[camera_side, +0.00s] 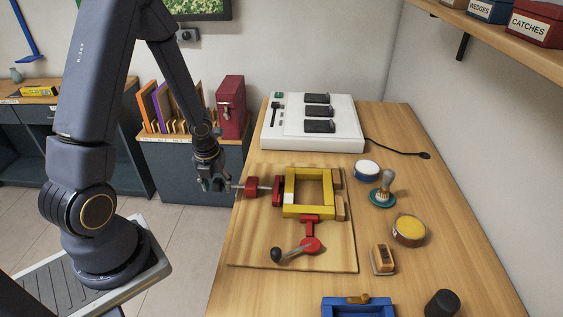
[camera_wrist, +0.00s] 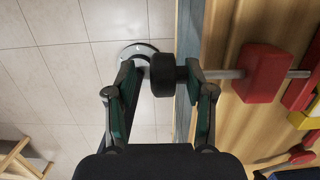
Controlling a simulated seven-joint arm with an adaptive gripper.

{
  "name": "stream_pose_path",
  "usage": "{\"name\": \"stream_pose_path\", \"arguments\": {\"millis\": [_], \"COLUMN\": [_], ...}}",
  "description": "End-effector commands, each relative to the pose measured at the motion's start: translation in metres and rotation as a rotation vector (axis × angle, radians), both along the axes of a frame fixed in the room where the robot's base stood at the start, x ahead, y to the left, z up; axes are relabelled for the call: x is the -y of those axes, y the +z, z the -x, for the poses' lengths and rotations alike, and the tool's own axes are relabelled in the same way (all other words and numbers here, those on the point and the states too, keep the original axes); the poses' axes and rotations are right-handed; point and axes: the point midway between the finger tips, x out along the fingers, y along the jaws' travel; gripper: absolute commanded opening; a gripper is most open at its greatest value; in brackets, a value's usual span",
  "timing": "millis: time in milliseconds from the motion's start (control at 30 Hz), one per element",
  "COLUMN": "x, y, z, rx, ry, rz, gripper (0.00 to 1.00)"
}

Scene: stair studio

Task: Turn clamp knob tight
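A clamp screw with a black knob (camera_wrist: 164,75) runs on a grey rod (camera_wrist: 222,74) through a red block (camera_wrist: 265,73). The red block also shows in the side view (camera_side: 251,187), at the left edge of a wooden board (camera_side: 255,235). A red clamp pad (camera_side: 278,191) stands at the left side of a yellow frame (camera_side: 289,205). My gripper (camera_wrist: 165,75) is at the knob, with one green-padded finger on each side. The fingers are apart, with a gap between the left one and the knob. In the side view my gripper (camera_side: 217,184) hides most of the knob.
A red toggle clamp (camera_side: 311,246) with a black-tipped lever stands in front of the frame. A stamp (camera_side: 383,194), round tins and a wooden block (camera_side: 382,259) lie right of the board. A white panel (camera_side: 285,130) stands behind. Left of the table edge is open floor.

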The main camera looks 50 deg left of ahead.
Motion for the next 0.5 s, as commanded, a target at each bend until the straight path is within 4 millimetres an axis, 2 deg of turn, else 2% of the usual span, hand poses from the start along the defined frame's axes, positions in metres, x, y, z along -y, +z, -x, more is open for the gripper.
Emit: {"name": "stream_pose_path", "arguments": {"millis": [500], "x": [0.0016], "y": [0.0013], "z": [-0.0022], "rx": [0.005], "ry": [-0.005], "rz": [0.001], "gripper": [0.50]}}
